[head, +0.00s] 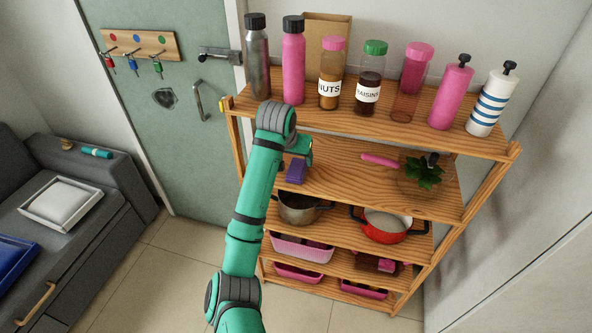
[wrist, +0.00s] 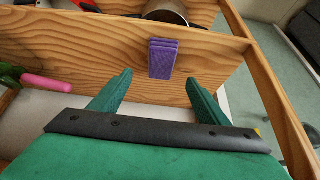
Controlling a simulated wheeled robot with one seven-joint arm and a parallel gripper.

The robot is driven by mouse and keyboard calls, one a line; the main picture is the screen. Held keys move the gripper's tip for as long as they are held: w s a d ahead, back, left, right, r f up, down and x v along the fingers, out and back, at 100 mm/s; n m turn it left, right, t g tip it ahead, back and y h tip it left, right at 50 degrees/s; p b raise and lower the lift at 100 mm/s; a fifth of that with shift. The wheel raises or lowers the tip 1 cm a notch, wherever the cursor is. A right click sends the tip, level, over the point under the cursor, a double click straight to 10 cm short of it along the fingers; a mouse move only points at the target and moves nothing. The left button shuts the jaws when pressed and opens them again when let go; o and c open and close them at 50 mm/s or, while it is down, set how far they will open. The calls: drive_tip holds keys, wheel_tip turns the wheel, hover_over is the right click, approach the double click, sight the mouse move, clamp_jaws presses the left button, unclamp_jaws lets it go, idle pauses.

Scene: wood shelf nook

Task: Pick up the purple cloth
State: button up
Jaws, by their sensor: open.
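The purple cloth (wrist: 163,59) is a small folded stack lying on a wooden shelf board, near its edge in the wrist view. In the head view the cloth (head: 296,171) shows on the second shelf, just right of my arm. My gripper (wrist: 158,85) is open and empty in the wrist view, its two green fingers apart on either side of the cloth's near end. I cannot tell the exact gap between the fingers and the cloth. In the head view my arm hides most of the gripper.
A pink-handled item (head: 380,161) and a green plant (head: 424,172) are on the same shelf to the right. Bottles and jars, including a nuts jar (head: 331,75), line the top shelf above. A grey pot (head: 300,211) and a red pot (head: 386,226) stand below. The shelf between cloth and pink handle is clear.

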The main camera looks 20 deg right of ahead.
sight(296, 167)
drive_tip(key=x, duration=0.4)
drive_tip(key=shift+w+a, duration=0.1)
drive_tip(key=x, duration=0.3)
drive_tip(key=shift+f, duration=0.2)
drive_tip(key=shift+w+d+f, duration=0.2)
drive_tip(key=shift+w+f, duration=0.05)
drive_tip(key=shift+f, duration=0.2)
drive_tip(key=shift+a, duration=0.1)
drive_tip(key=shift+f, duration=0.2)
drive_tip(key=c, duration=1.1)
